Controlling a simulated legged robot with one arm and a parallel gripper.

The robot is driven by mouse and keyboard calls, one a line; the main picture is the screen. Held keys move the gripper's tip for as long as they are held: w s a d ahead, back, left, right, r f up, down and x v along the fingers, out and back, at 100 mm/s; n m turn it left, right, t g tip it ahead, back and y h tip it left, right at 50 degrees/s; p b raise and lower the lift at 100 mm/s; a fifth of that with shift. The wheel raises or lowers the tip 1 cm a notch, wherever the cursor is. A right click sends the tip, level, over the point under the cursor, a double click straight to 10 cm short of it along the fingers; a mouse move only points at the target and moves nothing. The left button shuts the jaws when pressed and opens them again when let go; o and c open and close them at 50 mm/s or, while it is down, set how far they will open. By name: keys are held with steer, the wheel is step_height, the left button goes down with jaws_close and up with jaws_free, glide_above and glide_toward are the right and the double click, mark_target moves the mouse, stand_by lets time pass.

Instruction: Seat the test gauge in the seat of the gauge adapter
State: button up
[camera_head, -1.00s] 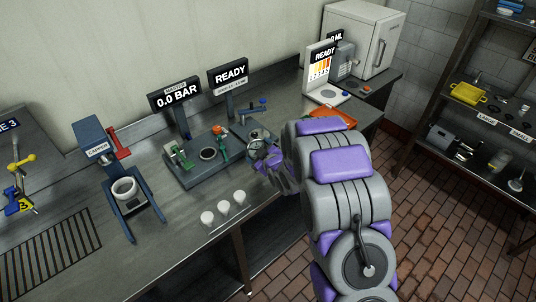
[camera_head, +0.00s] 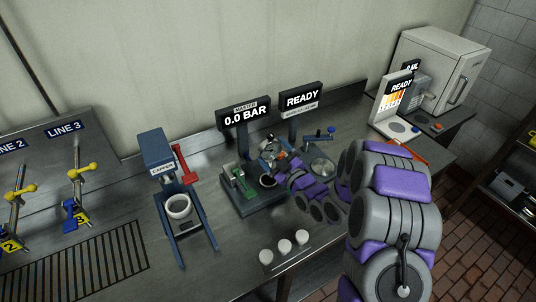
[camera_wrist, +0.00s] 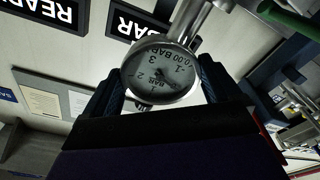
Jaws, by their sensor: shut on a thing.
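The test gauge, a round white dial in a metal case, is held between my gripper's two dark fingers. Its dial (camera_wrist: 158,73) faces the wrist camera, and a metal stem runs up and right. In the head view the gauge (camera_head: 271,149) is over the back of a dark base (camera_head: 262,205) below the 0.0 BAR sign. My gripper (camera_head: 287,165) comes in from the right. A dark ring-shaped opening (camera_head: 267,181), apparently the gauge adapter's seat, is on that base below the gauge, partly beside my gripper. The gauge appears apart from the ring.
A green-handled fitting (camera_head: 240,180) stands on the base left of the ring. A round metal plate (camera_head: 322,169) and blue-handled lever (camera_head: 318,136) are to the right. Sign posts stand behind. A capper (camera_head: 178,205) stands left.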

mark_target(270, 164)
steer(key=shift+d+r, duration=0.15)
steer(key=shift+d, duration=0.7)
steer(key=a, duration=0.1)
steer(key=a+f, duration=0.1)
steer(key=a+b, duration=0.1)
steer(key=shift+a+f, duration=0.35)
steer(key=shift+f, duration=0.35)
steer(key=d+f, duration=0.1)
steer(key=d+f+b, duration=0.1)
steer(key=d, duration=0.1)
steer(key=shift+d+f+b, duration=0.1)
steer(key=shift+f+b, duration=0.2)
steer(key=shift+a+f, duration=0.35)
steer(key=shift+a, duration=0.4)
steer(key=shift+a+f, duration=0.3)
steer(key=shift+a, duration=0.4)
steer(key=shift+d+r, duration=0.15)
steer(key=shift+d, duration=1.1)
steer(key=shift+s+a+b, duration=0.1)
steer(key=shift+a+b, duration=0.2)
steer(key=shift+a, duration=1.2)
steer(key=shift+d, duration=0.9)
steer(key=shift+a, duration=0.65)
steer(key=shift+d, duration=0.65)
steer(key=shift+a, duration=0.15)
